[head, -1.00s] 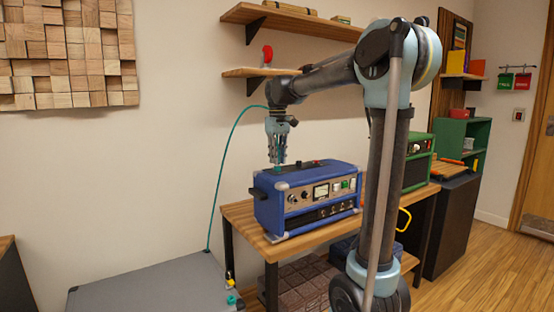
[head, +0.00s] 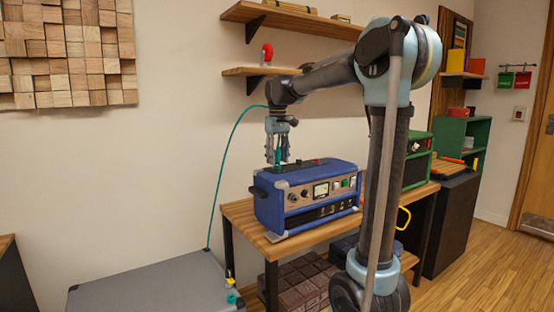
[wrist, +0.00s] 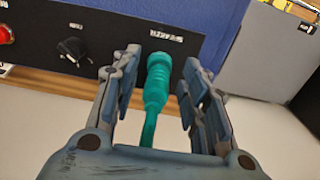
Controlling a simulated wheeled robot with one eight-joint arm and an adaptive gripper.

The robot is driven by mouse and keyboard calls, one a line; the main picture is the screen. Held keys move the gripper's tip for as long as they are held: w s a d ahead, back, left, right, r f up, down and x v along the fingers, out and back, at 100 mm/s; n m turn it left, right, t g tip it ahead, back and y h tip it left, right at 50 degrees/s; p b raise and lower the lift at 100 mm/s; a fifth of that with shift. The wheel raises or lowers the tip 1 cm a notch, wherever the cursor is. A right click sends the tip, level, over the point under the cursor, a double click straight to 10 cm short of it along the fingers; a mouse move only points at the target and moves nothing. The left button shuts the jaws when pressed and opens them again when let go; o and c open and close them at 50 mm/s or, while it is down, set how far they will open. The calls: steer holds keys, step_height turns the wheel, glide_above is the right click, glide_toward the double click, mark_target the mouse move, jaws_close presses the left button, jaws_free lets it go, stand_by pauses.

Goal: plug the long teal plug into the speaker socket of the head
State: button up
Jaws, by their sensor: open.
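The blue amp head (head: 283,200) stands on the wooden bench, and its black panel (wrist: 110,44) shows in the wrist view. The long teal plug (wrist: 157,82) points at this panel just below the SPEAKER label (wrist: 166,35). Its front end appears to meet the panel and covers the socket, so I cannot tell how deep it sits. My gripper (wrist: 168,72) is open, with one finger on each side of the plug and gaps visible between. In the head view my gripper (head: 278,160) is over the amp's back edge.
A teal cable (head: 222,178) hangs from near my wrist to the grey case (head: 150,288). A short teal plug (head: 232,299) and a yellow one (head: 229,276) are at the case's edge. A black knob (wrist: 73,49) and red light (wrist: 6,35) are left on the panel. A shelf (head: 262,71) is behind.

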step_height(320, 180, up, 11)
steer(key=shift+w+f, duration=0.1)
steer(key=shift+d+r, duration=0.1)
steer(key=shift+r, duration=0.35)
steer(key=s+d+f+m, duration=0.2)
steer(key=s+d+f, duration=0.5)
steer(key=s+d, duration=0.2)
steer(key=s+d+f+m, duration=0.1)
steer(key=s+d+f, duration=0.3)
steer(key=s+f, duration=0.3)
steer(key=s+d+f+m+t, duration=0.1)
steer(key=s+d+f, duration=0.3)
steer(key=s+f, duration=0.4)
steer(key=s+d+f+m+t, duration=0.1)
steer(key=s+d+f, duration=0.3)
steer(key=f, duration=1.1)
steer(key=s+m, duration=0.1)
steer(key=s, duration=0.2)
steer(key=shift+s+m, duration=0.3)
steer(key=shift+s, duration=0.05)
steer(key=shift+f, duration=0.1)
steer(key=shift+w+f, duration=0.2)
steer(key=shift+w, duration=0.25)
